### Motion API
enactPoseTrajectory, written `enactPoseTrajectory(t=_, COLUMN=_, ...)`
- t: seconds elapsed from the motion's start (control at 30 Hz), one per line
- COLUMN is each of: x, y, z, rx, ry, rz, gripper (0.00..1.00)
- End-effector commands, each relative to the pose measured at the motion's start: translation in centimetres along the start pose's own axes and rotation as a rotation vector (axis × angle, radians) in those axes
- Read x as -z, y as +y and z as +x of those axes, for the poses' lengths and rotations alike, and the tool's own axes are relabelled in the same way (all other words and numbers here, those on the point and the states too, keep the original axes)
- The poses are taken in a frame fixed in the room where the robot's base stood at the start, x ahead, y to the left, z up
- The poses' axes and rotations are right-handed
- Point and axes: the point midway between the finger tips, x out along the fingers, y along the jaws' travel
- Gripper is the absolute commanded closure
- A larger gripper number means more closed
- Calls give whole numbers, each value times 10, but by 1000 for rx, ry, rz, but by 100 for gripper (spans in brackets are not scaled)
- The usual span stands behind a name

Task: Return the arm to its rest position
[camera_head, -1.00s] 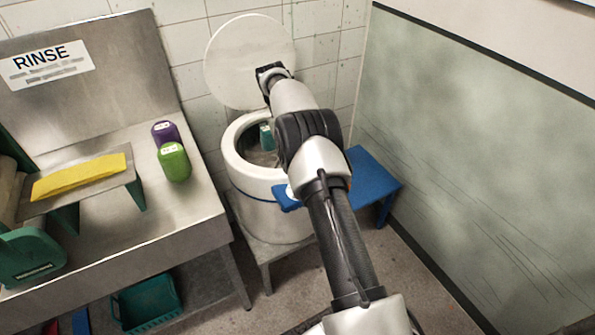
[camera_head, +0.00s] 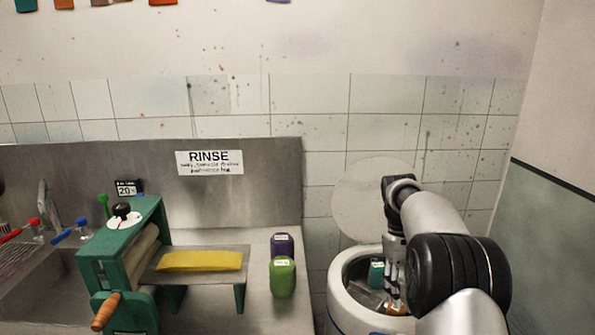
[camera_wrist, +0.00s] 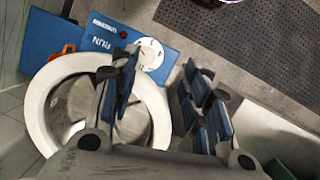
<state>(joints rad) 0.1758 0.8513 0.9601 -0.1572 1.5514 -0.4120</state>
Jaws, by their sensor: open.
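My gripper (camera_wrist: 162,72) is open in the wrist view, its two blue-padded fingers apart with nothing visible between them. In the head view my arm comes in at the lower right, and its gripper end hangs at the white round vat (camera_head: 338,305). The fingertips are hard to make out there. The vat also shows below the fingers in the wrist view (camera_wrist: 38,100). Its round lid (camera_head: 365,195) stands raised behind it. A small teal block (camera_head: 376,274) shows inside the vat's opening in the head view.
A steel rinse counter on the left holds a green roller press (camera_head: 125,255), a yellow cloth (camera_head: 200,260), a purple bottle (camera_head: 282,245) and a green bottle (camera_head: 283,278). A blue panel with a white dial (camera_wrist: 149,54) is beside the vat. A wall closes the right side.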

Motion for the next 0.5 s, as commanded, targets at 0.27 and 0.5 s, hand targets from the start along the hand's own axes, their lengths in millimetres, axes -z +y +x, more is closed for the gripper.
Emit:
enactPoseTrajectory(t=0.27, x=-76, y=-56, z=-87, rx=-30, ry=180, rz=68, gripper=57)
enactPoseTrajectory(t=0.5, x=-156, y=-110, z=-112, rx=-32, ry=332, rz=130, gripper=57)
